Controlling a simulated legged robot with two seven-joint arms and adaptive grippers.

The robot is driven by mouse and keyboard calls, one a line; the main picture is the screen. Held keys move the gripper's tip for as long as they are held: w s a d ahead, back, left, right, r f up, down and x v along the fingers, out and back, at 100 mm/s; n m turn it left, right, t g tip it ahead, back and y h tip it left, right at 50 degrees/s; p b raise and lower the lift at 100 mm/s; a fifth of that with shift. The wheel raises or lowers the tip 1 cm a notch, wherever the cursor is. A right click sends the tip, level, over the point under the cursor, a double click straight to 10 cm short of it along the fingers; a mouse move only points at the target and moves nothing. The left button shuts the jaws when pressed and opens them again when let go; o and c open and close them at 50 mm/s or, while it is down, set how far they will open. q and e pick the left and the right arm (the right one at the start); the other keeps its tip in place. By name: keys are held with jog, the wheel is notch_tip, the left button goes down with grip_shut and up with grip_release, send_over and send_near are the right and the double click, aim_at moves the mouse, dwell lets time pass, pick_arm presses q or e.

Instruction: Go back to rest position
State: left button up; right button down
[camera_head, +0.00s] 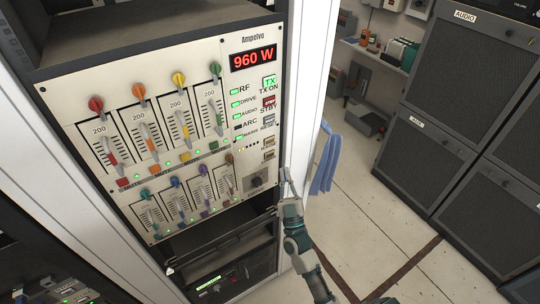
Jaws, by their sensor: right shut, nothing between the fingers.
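My right gripper (286,177) is shut and empty. It points up beside the lower right edge of the transmitter panel (245,110), close to the black knob (258,181); I cannot tell whether it touches anything. My right arm comes up from the bottom of the view. The panel has a red display (253,58) reading 960 W and a green TX button (270,81). Several coloured knobs and sliders cover its left part. My left gripper is not in view.
A white rack frame (312,80) stands right of the panel. A blue cloth (327,160) hangs beside it. Dark AUDIO cabinets (460,75) stand at the right. A shelf (375,52) with small items is at the back. The tiled floor (400,225) between is clear.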

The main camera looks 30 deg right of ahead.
dwell(0.3)
